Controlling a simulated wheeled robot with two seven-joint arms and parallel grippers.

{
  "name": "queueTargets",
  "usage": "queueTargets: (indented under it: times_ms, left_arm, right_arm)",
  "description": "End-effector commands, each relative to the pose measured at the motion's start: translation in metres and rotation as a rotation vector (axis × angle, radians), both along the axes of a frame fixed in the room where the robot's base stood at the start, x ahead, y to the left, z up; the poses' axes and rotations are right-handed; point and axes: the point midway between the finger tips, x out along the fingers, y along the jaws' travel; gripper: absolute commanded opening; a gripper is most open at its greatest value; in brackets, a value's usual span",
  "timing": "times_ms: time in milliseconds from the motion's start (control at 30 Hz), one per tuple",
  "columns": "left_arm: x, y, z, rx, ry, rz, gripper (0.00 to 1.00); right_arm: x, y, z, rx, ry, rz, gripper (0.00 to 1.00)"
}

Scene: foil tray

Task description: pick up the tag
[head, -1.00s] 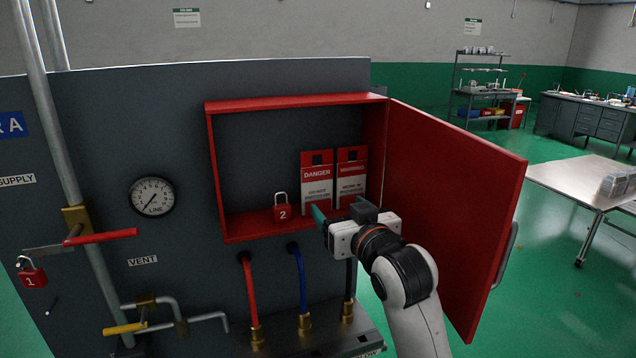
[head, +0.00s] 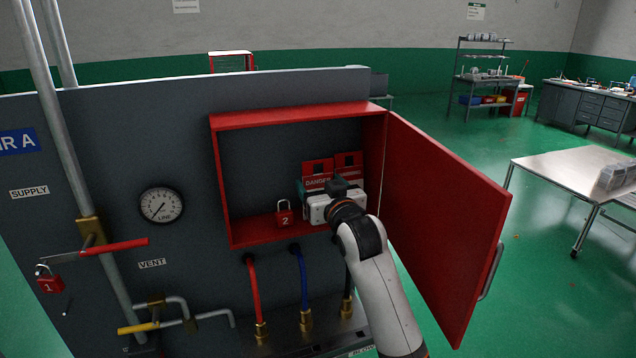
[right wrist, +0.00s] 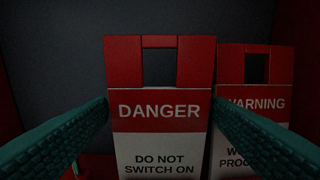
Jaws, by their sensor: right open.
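Two red-and-white tags stand side by side at the back of the open red cabinet (head: 222,180). The left one is the danger tag (head: 316,168), reading "DO NOT SWITCH ON" in the right wrist view (right wrist: 160,110). The right one is the warning tag (head: 348,160), partly hidden behind a finger in the wrist view (right wrist: 250,80). My right gripper (right wrist: 158,125) is open inside the cabinet, its teal fingers on either side of the danger tag. Whether they touch it I cannot tell. In the head view my gripper covers the tags' lower parts. My left gripper is not in view.
A red padlock marked 2 (head: 285,213) stands on the cabinet floor, left of my gripper. The cabinet door (head: 450,220) is swung open to the right of my arm. Hoses (head: 254,290) hang below; a red valve handle (head: 115,247) and padlock 1 (head: 48,283) are at left.

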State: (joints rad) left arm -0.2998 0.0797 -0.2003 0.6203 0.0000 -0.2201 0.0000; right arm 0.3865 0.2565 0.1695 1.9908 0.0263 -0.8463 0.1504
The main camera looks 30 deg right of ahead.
Motion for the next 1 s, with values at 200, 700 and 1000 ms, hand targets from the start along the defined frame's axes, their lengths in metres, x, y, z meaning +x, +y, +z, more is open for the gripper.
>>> queueTargets:
  times_ms: [200, 700, 1000]
  left_arm:
    - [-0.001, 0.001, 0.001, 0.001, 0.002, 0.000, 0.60]
    - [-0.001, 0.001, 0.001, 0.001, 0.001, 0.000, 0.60]
    - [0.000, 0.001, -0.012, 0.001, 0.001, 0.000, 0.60]
  right_arm:
    - [0.004, -0.001, -0.001, 0.001, -0.001, 0.001, 0.75]
    - [0.004, 0.000, -0.002, 0.002, 0.001, 0.003, 0.41]
    - [0.004, -0.001, 0.015, 0.001, -0.004, 0.002, 0.41]
